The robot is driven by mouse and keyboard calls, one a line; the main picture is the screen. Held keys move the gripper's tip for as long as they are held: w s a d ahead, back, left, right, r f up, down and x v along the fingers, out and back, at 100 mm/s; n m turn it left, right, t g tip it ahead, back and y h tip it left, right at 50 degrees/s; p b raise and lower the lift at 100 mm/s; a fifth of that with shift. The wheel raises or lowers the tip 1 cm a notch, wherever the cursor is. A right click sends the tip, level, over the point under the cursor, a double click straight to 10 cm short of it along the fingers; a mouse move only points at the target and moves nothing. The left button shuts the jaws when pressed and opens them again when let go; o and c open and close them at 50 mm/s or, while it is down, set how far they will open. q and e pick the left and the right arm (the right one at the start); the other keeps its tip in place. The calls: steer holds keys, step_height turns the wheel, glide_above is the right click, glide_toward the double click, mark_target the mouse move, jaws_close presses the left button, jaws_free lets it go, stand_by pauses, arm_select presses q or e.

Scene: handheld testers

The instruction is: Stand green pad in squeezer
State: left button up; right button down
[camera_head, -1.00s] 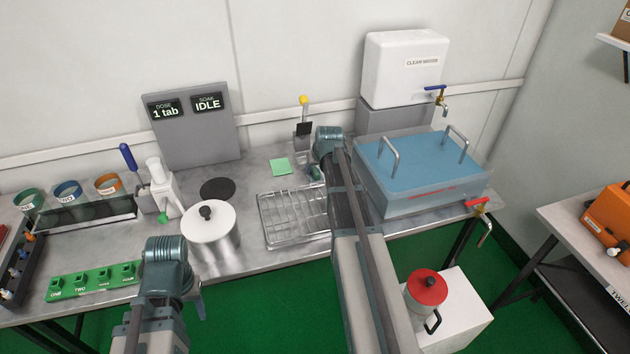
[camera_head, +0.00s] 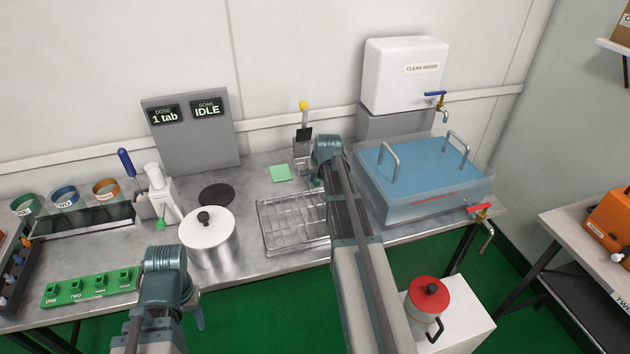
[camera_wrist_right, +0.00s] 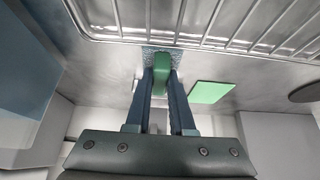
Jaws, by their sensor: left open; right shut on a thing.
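My right gripper (camera_wrist_right: 162,88) is shut on a dark green block (camera_wrist_right: 162,72), which appears to be the green pad, in the right wrist view. In the head view my own right arm largely hides the gripper and block. A device with a yellow-knobbed lever (camera_head: 303,106) and a clear box, which looks like the squeezer, stands at the back, just left of that arm. A flat light green square (camera_head: 280,173) lies on the table in front of it; it also shows in the right wrist view (camera_wrist_right: 209,92). My left gripper (camera_head: 199,318) is open at the front left, mostly hidden by its arm.
A wire rack (camera_head: 290,222) lies left of my right arm. A water-filled tub (camera_head: 425,200) stands right of it. A lidded pot (camera_head: 209,240), a white device with a green knob (camera_head: 160,190) and a green numbered strip (camera_head: 90,288) are at left.

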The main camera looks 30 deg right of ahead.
mark_target(316, 176)
steer(key=shift+r, duration=0.1)
steer(key=shift+r+p, duration=0.6)
steer(key=shift+p, duration=0.1)
step_height(316, 176, up, 3)
steer(key=p, duration=0.3)
steer(key=shift+s+a+f, duration=0.15)
steer(key=shift+s+a, duration=0.3)
steer(key=shift+s, duration=0.1)
steer(key=shift+s+a+f, duration=0.15)
steer(key=shift+s+a, duration=0.25)
steer(key=shift+s, duration=0.15)
steer(key=s+a, duration=0.5)
steer(key=s, duration=0.1)
steer(key=s+a+r, duration=0.1)
steer(key=s+a, duration=0.2)
steer(key=s, duration=0.1)
steer(key=shift+a+r+p, duration=0.1)
steer(key=shift+a+p, duration=0.2)
steer(key=shift+a, duration=0.05)
